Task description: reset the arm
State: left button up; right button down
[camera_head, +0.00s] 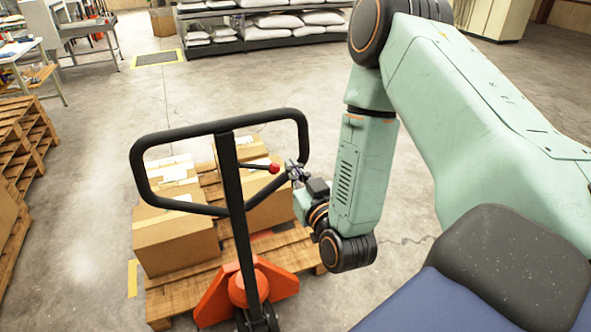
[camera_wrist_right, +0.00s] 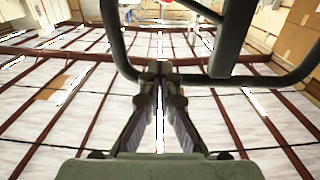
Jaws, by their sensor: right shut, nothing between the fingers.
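My right arm comes in from the upper right of the head view. Its right gripper (camera_head: 293,168) is shut and empty, at the right side of the black loop handle (camera_head: 222,127) of a pallet jack. The gripper's tip is close to the red knob (camera_head: 273,168) of the handle's lever; I cannot tell if they touch. In the right wrist view the fingers (camera_wrist_right: 158,70) meet at their tips, with the black handle (camera_wrist_right: 120,45) crossing just beyond them. My left gripper is not in view.
The pallet jack's orange base (camera_head: 218,300) stands at a wooden pallet (camera_head: 165,298) carrying cardboard boxes (camera_head: 175,240). More wooden pallets (camera_head: 20,135) stand at the left. A rack of white sacks (camera_head: 270,25) is at the back. The floor (camera_head: 100,160) between is clear.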

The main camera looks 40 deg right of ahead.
jog(key=shift+s+r, duration=0.1)
jog(key=shift+s, duration=0.5)
jog(key=shift+w, duration=0.25)
jog(key=s+a+f+g+y+b, duration=0.1)
jog(key=s+a+f+g+b, duration=0.2)
jog(key=s+f, duration=0.7)
jog(key=s+a+f+n+g+y+b, duration=0.1)
jog(key=s+a+f+g+b, duration=0.3)
jog(key=f, duration=1.6)
jog(key=s+a+f+n+g+y+b, duration=0.1)
jog(key=s+a+f+g+y+b, duration=0.1)
jog(key=s+f+g+b, duration=0.8)
jog(key=s+a+f+b, duration=0.1)
jog(key=s+f+b, duration=0.2)
jog(key=s, duration=0.3)
jog(key=shift+a+f, duration=0.4)
jog(key=shift+f, duration=0.5)
